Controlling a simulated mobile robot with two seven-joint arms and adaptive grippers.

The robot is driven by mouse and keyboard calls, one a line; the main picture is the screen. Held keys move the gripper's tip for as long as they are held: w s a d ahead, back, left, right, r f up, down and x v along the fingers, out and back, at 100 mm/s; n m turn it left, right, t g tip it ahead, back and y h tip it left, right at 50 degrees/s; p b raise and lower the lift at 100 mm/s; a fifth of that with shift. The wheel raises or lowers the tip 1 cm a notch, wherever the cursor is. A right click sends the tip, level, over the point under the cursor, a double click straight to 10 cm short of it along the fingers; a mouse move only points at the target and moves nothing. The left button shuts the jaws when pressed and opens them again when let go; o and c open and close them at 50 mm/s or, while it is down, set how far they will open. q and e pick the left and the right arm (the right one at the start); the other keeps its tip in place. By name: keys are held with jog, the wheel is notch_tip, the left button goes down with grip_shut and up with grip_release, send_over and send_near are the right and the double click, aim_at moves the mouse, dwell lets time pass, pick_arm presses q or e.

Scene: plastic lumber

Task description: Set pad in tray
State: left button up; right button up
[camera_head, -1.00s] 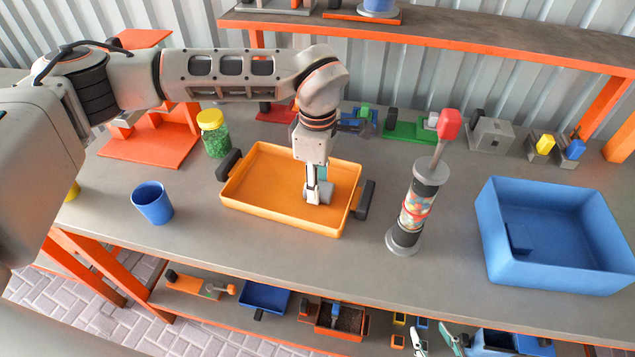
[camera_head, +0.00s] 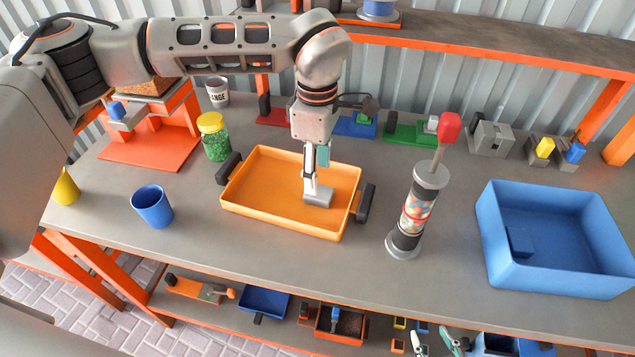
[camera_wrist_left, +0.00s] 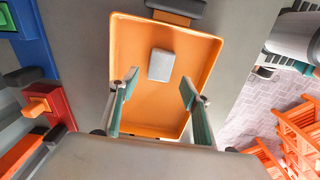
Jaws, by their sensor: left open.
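The orange tray (camera_head: 265,190) with dark handles lies on the grey workbench in the head view; it also shows in the left wrist view (camera_wrist_left: 140,40). A small grey pad (camera_head: 318,195) lies on the tray floor towards its right side. It shows as a pale grey block in the left wrist view (camera_wrist_left: 161,65). My left gripper (camera_head: 317,172) is above the tray, just over the pad. In the left wrist view its fingers (camera_wrist_left: 155,95) are spread apart, with the pad beyond them and nothing between them. My right gripper is not in view.
A blue cup (camera_head: 152,207) and a jar of green beads (camera_head: 214,138) stand left of the tray. A clear cylinder with a red-topped handle (camera_head: 415,212) stands to its right. A large blue bin (camera_head: 550,275) is further right. Bare bench lies in front of the tray.

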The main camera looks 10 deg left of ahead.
pick_arm(q)
notch_tip(320, 180, up, 6)
jog(key=shift+r, duration=0.25)
dwell(0.5)
